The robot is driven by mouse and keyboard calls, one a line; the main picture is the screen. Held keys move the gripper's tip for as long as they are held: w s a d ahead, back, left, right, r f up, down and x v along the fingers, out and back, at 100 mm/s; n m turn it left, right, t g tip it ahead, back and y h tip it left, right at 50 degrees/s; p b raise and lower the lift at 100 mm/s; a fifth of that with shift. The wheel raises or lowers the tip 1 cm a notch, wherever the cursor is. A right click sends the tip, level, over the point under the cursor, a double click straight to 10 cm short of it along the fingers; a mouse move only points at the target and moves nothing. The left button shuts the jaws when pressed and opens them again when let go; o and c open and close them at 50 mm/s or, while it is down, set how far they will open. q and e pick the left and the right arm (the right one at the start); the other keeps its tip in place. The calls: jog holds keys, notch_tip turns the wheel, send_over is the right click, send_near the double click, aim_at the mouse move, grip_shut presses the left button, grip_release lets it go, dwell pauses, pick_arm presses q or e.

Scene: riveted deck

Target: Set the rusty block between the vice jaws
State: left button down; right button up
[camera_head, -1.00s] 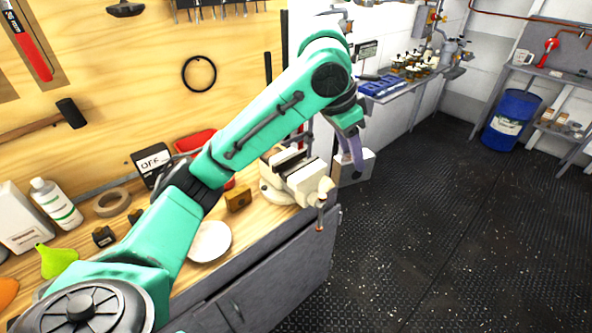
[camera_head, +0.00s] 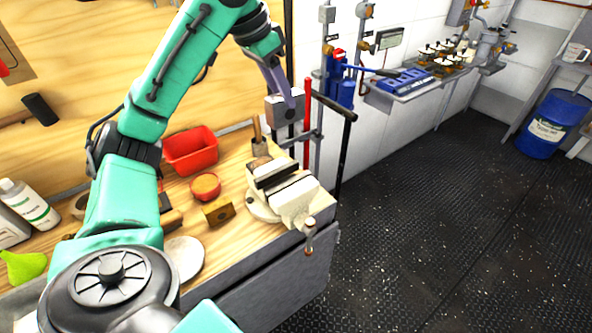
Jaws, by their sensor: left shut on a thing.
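The cream bench vice (camera_head: 292,203) stands at the right front corner of the wooden bench, its dark jaws (camera_head: 275,178) facing up and the gap between them looking empty. My left gripper (camera_head: 286,113) is high behind the vice, above and apart from the jaws. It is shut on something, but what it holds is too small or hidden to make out. A brown block (camera_head: 218,211) with a dark hole lies on the bench left of the vice; I cannot tell whether it is the rusty one. My right gripper is not in view.
A red bin (camera_head: 191,150), a round orange-topped tin (camera_head: 205,186) and a white dish (camera_head: 185,257) stand left of the vice. A holder with a wooden handle (camera_head: 258,130) and upright red and black bars are near my left gripper.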

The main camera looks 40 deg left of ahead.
pick_arm(q)
jog(key=f+b, duration=0.2)
jog(key=f, duration=0.4)
jog(key=s+f+b, duration=0.1)
jog(key=f+b, duration=0.2)
jog(key=f, duration=0.2)
jog(key=s+f+b, duration=0.1)
jog(key=f+b, duration=0.2)
jog(key=f, duration=0.3)
jog(key=shift+f, duration=0.3)
jog(key=shift+f+b, duration=0.4)
jog(key=shift+b, duration=0.05)
jog(key=shift+r, duration=0.1)
jog(key=c, duration=0.5)
grip_release()
jog(key=shift+w, duration=0.1)
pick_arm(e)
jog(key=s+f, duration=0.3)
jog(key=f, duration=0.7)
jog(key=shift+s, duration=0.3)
pick_arm(q)
jog(key=shift+r, duration=0.1)
